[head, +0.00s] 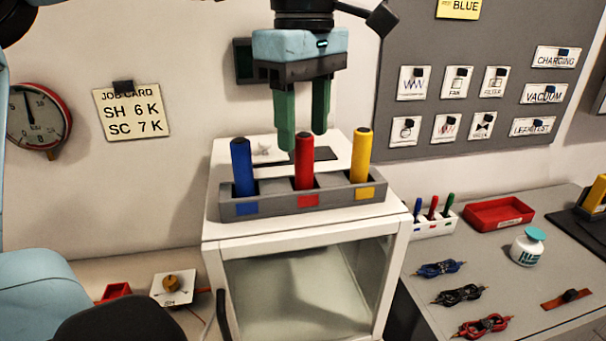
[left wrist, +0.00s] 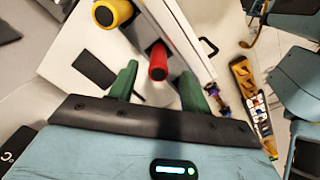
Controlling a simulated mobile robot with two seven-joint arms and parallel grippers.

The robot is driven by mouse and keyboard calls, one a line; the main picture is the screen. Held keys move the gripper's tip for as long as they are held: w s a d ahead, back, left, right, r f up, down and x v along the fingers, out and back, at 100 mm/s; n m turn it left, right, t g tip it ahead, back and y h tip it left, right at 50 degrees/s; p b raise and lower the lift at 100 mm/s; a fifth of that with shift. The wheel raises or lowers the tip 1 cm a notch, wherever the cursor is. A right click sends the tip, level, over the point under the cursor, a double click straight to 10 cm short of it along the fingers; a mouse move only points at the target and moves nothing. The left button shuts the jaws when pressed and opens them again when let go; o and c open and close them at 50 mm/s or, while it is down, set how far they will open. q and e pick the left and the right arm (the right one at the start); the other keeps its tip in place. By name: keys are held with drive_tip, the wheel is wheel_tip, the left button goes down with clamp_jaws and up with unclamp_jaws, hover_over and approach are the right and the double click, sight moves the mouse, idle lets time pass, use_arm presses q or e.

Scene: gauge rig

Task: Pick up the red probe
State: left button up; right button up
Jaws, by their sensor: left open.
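The red probe (head: 304,160) stands upright in the middle slot of a grey rack (head: 275,203) on top of a white cabinet. A blue probe (head: 242,165) stands in the left slot and a yellow probe (head: 361,155) in the right slot. My left gripper (head: 303,140) is open, its green fingers pointing down above and around the top of the rack, near the red probe. In the left wrist view the red probe (left wrist: 158,62) shows beyond and between the open fingertips, with the yellow probe (left wrist: 112,13) beside it. Nothing is held. My right gripper is not in view.
The cabinet (head: 222,247) has a glass front. On the right bench are a red tray (head: 498,214), a white bottle (head: 528,247), a small pen rack (head: 433,223) and several cable bundles (head: 459,294). A gauge (head: 38,117) hangs on the left wall.

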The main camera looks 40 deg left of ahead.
sight(304, 134)
use_arm(q)
drive_tip(key=shift+w+a+f, duration=0.1)
drive_tip(key=shift+f, duration=1.7)
clamp_jaws()
